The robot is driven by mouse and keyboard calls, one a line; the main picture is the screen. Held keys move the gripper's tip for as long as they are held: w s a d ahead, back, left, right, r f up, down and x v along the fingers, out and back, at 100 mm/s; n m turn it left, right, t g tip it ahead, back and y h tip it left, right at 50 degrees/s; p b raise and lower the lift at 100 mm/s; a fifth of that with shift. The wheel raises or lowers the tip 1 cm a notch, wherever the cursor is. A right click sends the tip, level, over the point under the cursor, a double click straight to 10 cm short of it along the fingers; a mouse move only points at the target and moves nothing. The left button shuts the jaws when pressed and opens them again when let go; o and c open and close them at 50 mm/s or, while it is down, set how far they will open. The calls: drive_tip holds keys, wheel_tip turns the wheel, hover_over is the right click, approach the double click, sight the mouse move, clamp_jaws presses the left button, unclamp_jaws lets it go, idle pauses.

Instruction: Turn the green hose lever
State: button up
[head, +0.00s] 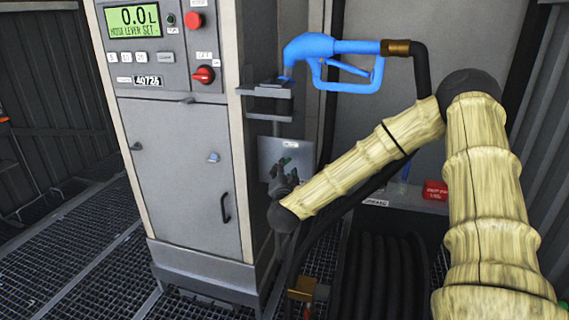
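The lever's full shape and angle are hidden.
A blue fuel nozzle (335,48) hangs above in a holder (268,90) on the grey cabinet (185,150). The display (134,20) reads 0.0 L. A black hose (385,275) is coiled below, near a brass fitting (301,287) and a red box (435,190).

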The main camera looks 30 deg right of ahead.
drive_tip(key=shift+x, duration=3.2)
clamp_jaws()
